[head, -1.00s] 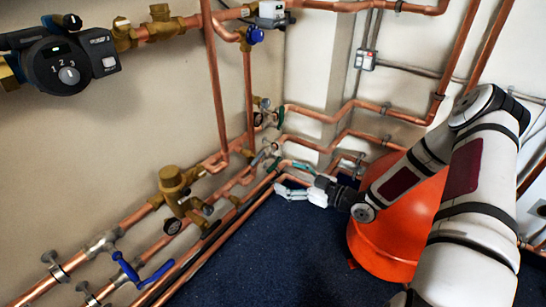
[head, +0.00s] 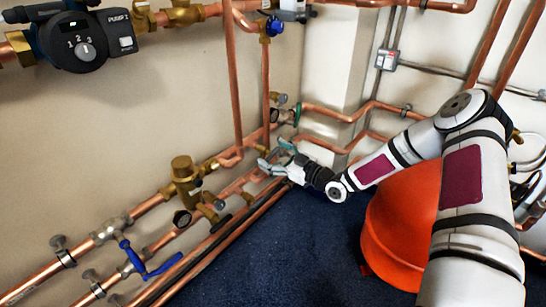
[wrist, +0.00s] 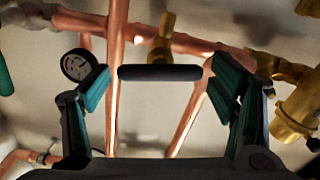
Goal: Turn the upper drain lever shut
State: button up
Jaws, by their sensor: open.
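A black, rounded bar (wrist: 160,73) lies level between my fingertips in the wrist view; it looks like the drain lever's handle, though its valve body is not clear. My gripper (head: 272,157) is at the pipes in the far corner in the head view, with its fingers spread. In the wrist view its green-padded fingers (wrist: 158,86) stand open to the left and right of the bar, with a gap on the right and a small gap on the left. No grip on the bar shows. In the head view the lever is hidden by or blends with the gripper.
A round gauge (wrist: 78,66) is close to the left finger. Brass fittings (wrist: 298,105) stand close on the right. Copper pipes (wrist: 190,115) run behind. A blue-handled valve (head: 145,262) is at lower left, and an orange bin (head: 400,225) stands beneath my arm.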

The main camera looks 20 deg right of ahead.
jog(key=shift+w+a, duration=0.2)
jog(key=shift+w, duration=0.05)
jog(key=c, duration=1.2)
jog(key=shift+o, duration=0.2)
jog(key=shift+m, duration=1.6)
jog(key=o, duration=1.2)
jog(key=shift+c, duration=0.2)
jog(key=shift+d, duration=0.1)
jog(key=v, duration=1.2)
